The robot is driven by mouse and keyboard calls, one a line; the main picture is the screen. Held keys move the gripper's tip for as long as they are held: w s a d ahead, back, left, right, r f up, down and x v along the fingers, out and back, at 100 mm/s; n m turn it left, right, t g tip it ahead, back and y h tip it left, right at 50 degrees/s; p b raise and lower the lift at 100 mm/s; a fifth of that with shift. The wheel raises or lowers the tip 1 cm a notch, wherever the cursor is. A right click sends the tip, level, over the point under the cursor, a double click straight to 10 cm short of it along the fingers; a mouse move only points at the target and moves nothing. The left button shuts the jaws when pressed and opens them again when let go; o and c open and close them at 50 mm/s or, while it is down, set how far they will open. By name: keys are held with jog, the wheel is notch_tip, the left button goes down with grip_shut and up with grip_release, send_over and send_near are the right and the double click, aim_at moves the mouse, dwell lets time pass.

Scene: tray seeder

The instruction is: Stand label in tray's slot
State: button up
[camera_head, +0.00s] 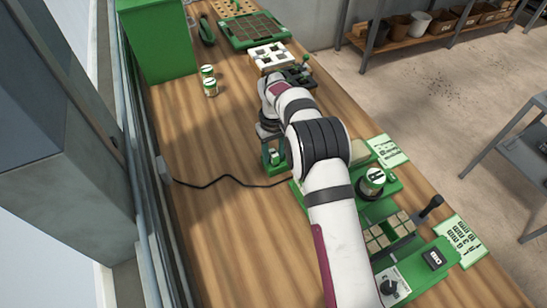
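My gripper (273,158) points down over the wooden bench, left of the seeder. A small pale and green shape shows between its fingers, but it is too small to tell whether it is a label or whether the fingers are closed on it. A green tray (222,36) with brown cells lies at the far end of the bench. Another group of brown cells (388,233) sits in the green seeder (404,178) near the front, partly hidden by my arm. I cannot make out a label slot on either.
Two green-and-white jars (211,88) stand at the back left, near a green box (157,42). A black cable (228,178) crosses the bench. The left middle of the bench is otherwise clear.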

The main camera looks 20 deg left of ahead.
grip_shut()
jog(key=shift+r, duration=0.1)
